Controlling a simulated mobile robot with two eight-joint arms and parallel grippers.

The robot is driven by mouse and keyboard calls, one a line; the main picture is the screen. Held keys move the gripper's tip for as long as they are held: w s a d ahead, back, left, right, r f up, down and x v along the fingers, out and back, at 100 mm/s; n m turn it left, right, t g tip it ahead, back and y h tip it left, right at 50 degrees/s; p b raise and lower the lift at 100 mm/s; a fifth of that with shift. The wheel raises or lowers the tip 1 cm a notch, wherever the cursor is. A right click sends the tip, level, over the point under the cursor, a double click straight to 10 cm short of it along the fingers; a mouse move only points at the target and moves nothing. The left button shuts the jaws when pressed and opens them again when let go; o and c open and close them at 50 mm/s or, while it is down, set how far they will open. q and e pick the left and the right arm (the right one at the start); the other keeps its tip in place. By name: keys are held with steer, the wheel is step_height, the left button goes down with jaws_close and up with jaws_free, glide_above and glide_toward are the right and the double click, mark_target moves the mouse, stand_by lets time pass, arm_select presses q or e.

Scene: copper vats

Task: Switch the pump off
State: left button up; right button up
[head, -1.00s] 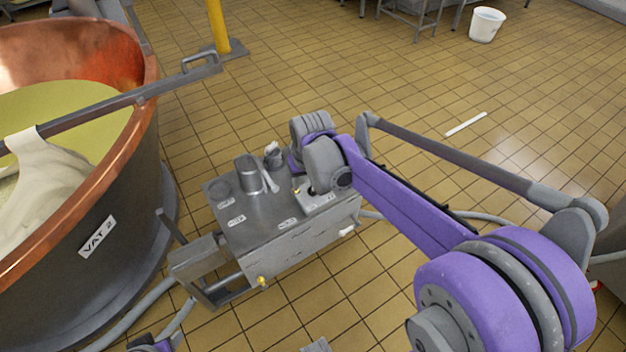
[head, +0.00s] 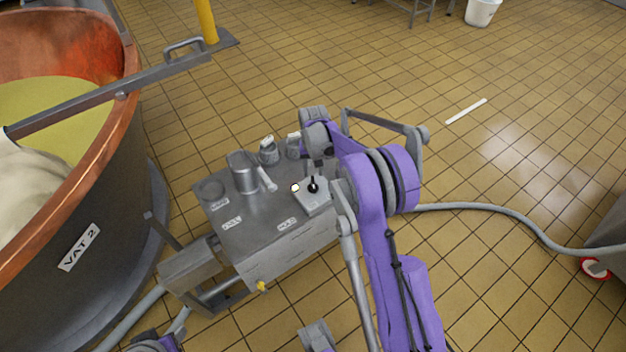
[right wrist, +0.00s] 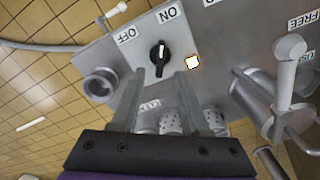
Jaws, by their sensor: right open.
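The pump's steel box (head: 265,268) stands on the floor right of VAT 2. On its top is a black switch knob (head: 314,185) on a small plate, beside a lit lamp (head: 295,188). In the right wrist view the knob (right wrist: 160,57) has a white mark pointing towards the ON label (right wrist: 167,14); the OFF label (right wrist: 127,35) is to its left. My right gripper (right wrist: 170,80) is open and empty, its fingertips just short of the knob in the picture. In the head view the right gripper (head: 318,168) hangs over the plate, partly hidden by my arm.
The copper vat (head: 128,150) stands close on the left. A steel cylinder with a lever (head: 243,172) and several smaller fittings rise from the box top near the knob. A hose (head: 480,209) runs right across the floor. Tiled floor behind is mostly clear.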

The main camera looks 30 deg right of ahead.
mark_target(313, 182)
step_height(313, 182, down, 6)
steer(key=shift+r+b, duration=0.2)
steer(key=shift+b, duration=0.1)
jaws_close()
